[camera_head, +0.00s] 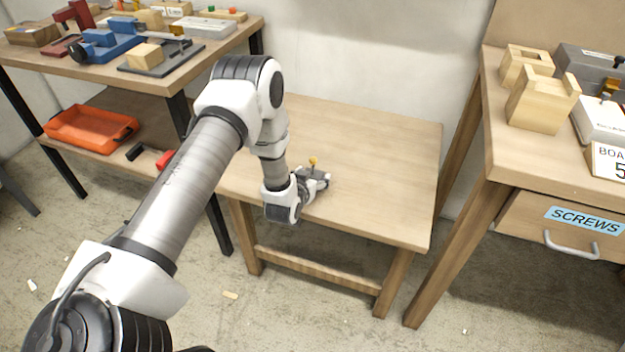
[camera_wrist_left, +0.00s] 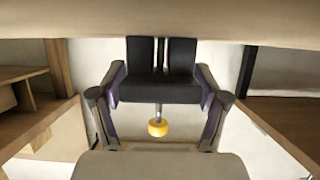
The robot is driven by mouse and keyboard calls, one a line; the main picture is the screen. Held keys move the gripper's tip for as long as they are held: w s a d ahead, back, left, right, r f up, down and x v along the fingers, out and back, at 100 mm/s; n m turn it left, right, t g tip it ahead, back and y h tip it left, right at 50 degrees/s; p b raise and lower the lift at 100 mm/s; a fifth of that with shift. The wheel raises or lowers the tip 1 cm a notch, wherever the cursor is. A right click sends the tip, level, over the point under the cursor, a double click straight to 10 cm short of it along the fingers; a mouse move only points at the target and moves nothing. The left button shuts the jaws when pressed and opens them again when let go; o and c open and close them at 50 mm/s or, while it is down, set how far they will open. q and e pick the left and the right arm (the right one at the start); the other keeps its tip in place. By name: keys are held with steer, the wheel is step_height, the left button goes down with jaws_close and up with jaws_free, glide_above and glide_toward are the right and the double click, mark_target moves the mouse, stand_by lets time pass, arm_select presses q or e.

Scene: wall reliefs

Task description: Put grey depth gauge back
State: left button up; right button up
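My left gripper (camera_head: 318,181) is over the front part of the low wooden table, with its fingers close together. A thin grey rod with a yellow knob (camera_wrist_left: 157,127) shows at the fingers in the left wrist view. The knob (camera_head: 312,161) also sticks up at the gripper in the head view. This looks like the depth gauge, held in the fingers (camera_wrist_left: 162,52); most of its body is hidden or hard to tell from the dark fingers. My right gripper is not in view.
The low table (camera_head: 385,160) is otherwise bare. On the right stands a higher bench with wooden blocks (camera_head: 541,100), a grey case (camera_head: 588,68) and a SCREWS drawer (camera_head: 560,225). A crowded workbench (camera_head: 60,65) stands left, with an orange tray (camera_head: 90,128) on its shelf.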

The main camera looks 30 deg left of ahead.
mark_target(313, 165)
arm_select(q)
steer(key=c, duration=0.9)
steer(key=shift+r, duration=0.1)
steer(key=shift+r, duration=0.6)
step_height(313, 165, up, 2)
steer(key=shift+r+p, duration=0.25)
steer(key=shift+p, duration=0.1)
steer(key=s+d, duration=0.3)
steer(key=s, duration=0.1)
steer(key=s+d, duration=0.3)
steer(key=s, duration=0.1)
steer(key=s+d+r, duration=0.1)
steer(key=s+d, duration=0.2)
steer(key=s, duration=0.2)
steer(key=shift+s+r, duration=0.1)
